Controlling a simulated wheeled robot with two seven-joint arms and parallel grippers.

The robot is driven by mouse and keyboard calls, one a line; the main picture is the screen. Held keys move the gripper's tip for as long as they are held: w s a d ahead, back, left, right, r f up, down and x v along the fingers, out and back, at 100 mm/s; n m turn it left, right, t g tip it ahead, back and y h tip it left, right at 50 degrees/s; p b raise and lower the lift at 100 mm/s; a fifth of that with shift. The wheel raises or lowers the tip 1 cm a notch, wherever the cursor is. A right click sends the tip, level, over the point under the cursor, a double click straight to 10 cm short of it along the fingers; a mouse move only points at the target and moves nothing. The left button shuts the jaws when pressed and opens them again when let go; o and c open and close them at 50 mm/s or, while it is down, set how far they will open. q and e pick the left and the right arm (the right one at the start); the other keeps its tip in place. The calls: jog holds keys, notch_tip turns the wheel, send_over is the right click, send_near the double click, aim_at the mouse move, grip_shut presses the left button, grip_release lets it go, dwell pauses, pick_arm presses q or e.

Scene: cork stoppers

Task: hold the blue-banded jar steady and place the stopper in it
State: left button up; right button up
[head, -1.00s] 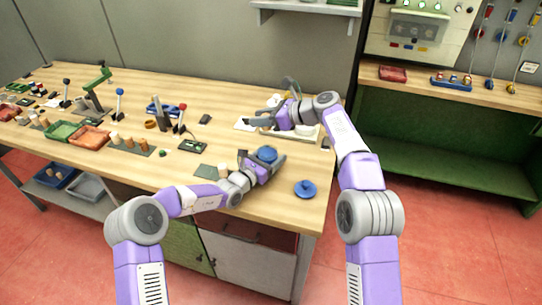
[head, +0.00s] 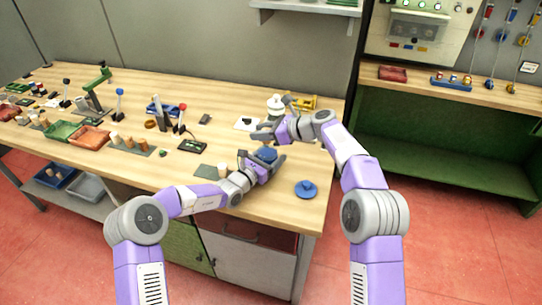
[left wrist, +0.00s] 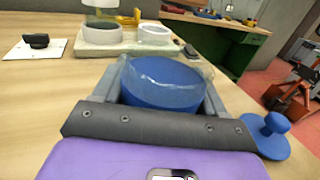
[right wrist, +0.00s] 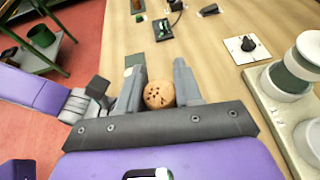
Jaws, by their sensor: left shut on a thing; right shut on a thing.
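The blue-banded jar (head: 266,153) is near the table's front right. My left gripper (head: 268,158) is shut around it. In the left wrist view the jar (left wrist: 165,82) sits between the fingers, its blue rounded surface facing the camera. My right gripper (head: 262,135) is just behind and above the jar in the head view. In the right wrist view, the brown speckled cork stopper (right wrist: 159,95) is between my right fingers, which are shut on it. The stopper is hidden in the head view. I cannot tell the exact gap between stopper and jar.
A blue lid with a knob (head: 305,189) lies right of the jar; it also shows in the left wrist view (left wrist: 268,135). A pale machine with a white-topped container (head: 275,104) stands behind my right gripper. A mat with a pale stopper (head: 222,168) is left of the jar.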

aim_at(263, 152)
jog(key=shift+f, duration=3)
pick_arm(q)
jog(key=shift+r, duration=0.1)
pick_arm(e)
notch_tip(263, 152, down, 2)
jog(key=shift+s+d+f, duration=0.1)
jog(key=shift+d, duration=0.05)
pick_arm(q)
jog(key=shift+s+d+r, duration=0.1)
pick_arm(e)
jog(key=shift+d+f, duration=0.1)
jog(key=shift+d, duration=0.05)
jog(key=o, duration=1.1)
pick_arm(q)
jog(key=shift+w+a, duration=0.2)
jog(key=shift+a, duration=0.05)
jog(key=shift+d, duration=0.15)
pick_arm(e)
jog(key=s+d+r, duration=0.1)
jog(key=d+r, duration=0.2)
jog(key=d, duration=0.1)
jog(key=s+d+r, duration=0.1)
jog(key=d+r, duration=0.1)
jog(key=shift+s+d+r, duration=0.1)
jog(key=shift+s+r, duration=0.2)
jog(key=shift+s, duration=0.05)
